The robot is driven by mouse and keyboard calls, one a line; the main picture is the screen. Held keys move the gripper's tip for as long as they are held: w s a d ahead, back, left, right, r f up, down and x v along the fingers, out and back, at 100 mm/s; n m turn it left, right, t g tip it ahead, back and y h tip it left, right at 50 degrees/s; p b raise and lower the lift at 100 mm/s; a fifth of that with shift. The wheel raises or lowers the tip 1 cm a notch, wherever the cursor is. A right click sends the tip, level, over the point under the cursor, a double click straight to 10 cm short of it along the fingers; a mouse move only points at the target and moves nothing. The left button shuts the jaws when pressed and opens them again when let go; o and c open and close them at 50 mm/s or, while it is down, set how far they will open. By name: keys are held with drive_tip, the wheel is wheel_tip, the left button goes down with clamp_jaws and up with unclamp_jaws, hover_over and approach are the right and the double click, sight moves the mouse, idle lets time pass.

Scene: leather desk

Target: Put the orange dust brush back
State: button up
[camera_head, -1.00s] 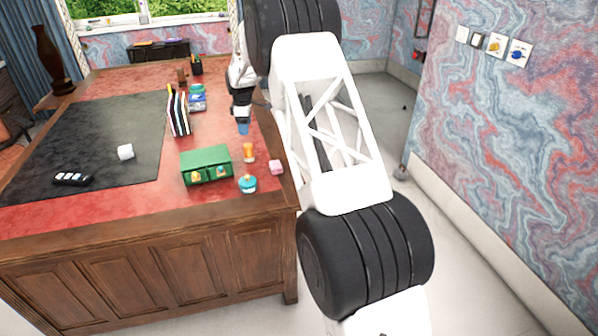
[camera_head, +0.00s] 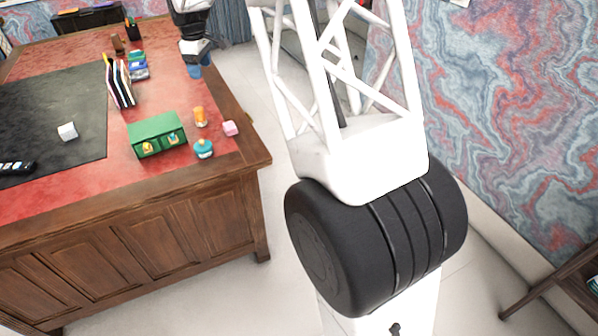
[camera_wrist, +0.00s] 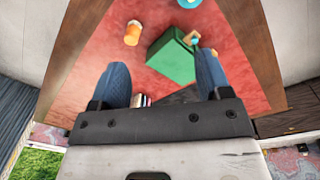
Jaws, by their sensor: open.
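An orange upright piece (camera_head: 200,116) stands on the red desk top, right of the green box (camera_head: 158,133). In the wrist view the orange piece (camera_wrist: 132,34) has a pale end; I cannot tell if it is the dust brush. No bristles show clearly. My gripper (camera_head: 194,70) is open and empty, with blue fingers, above the desk's right side, farther back than the orange piece. In the wrist view, my gripper (camera_wrist: 163,78) has its fingers wide apart, with the green box (camera_wrist: 172,58) seen between them.
A teal bottle (camera_head: 204,148) and a pink block (camera_head: 230,128) stand near the box. Upright books (camera_head: 119,83) and a pen cup (camera_head: 133,30) are farther back. The front right of the desk is clear.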

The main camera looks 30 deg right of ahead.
drive_tip(key=s+d+r+m+t, duration=0.1)
drive_tip(key=s+d+r+m, duration=0.3)
drive_tip(key=s, duration=1.1)
drive_tip(key=s+a+r+m, duration=0.15)
drive_tip(key=s+r, duration=0.45)
drive_tip(key=s, duration=0.9)
drive_tip(key=s+d+f+m, duration=0.1)
drive_tip(key=s+f+m, duration=0.2)
drive_tip(key=s, duration=1.1)
drive_tip(key=s+d+f+m+t, duration=0.1)
drive_tip(key=s+f+m, duration=0.1)
drive_tip(key=s, duration=1.2)
drive_tip(key=shift+d+f+m, duration=0.2)
drive_tip(key=shift+f+m, duration=0.2)
drive_tip(key=shift+m, duration=0.05)
